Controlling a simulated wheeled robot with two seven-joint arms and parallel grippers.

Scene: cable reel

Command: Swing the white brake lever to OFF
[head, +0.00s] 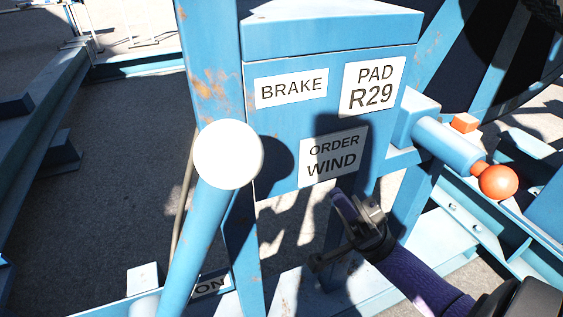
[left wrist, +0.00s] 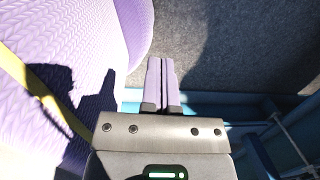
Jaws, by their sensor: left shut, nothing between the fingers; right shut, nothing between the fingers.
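The brake lever shows in the head view as a blue bar topped by a white round knob (head: 228,154), left of the sign panel. The bar slants down and left from the knob. An "ON" label (head: 210,285) is partly hidden behind the lever's lower part; no OFF label shows. My right gripper (head: 343,203) is shut and empty, below the "ORDER WIND" sign, to the right of the knob and apart from it. My left gripper (left wrist: 161,82) is shut and empty in the left wrist view, over dark ground; it is not in the head view.
The blue panel carries a "BRAKE" sign (head: 291,88), a "PAD R29" sign (head: 372,85) and an "ORDER WIND" sign (head: 334,155). An orange ball (head: 498,182) on a blue shaft sticks out at the right. Blue frame beams stand around; a blue beam (left wrist: 215,102) crosses the left wrist view.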

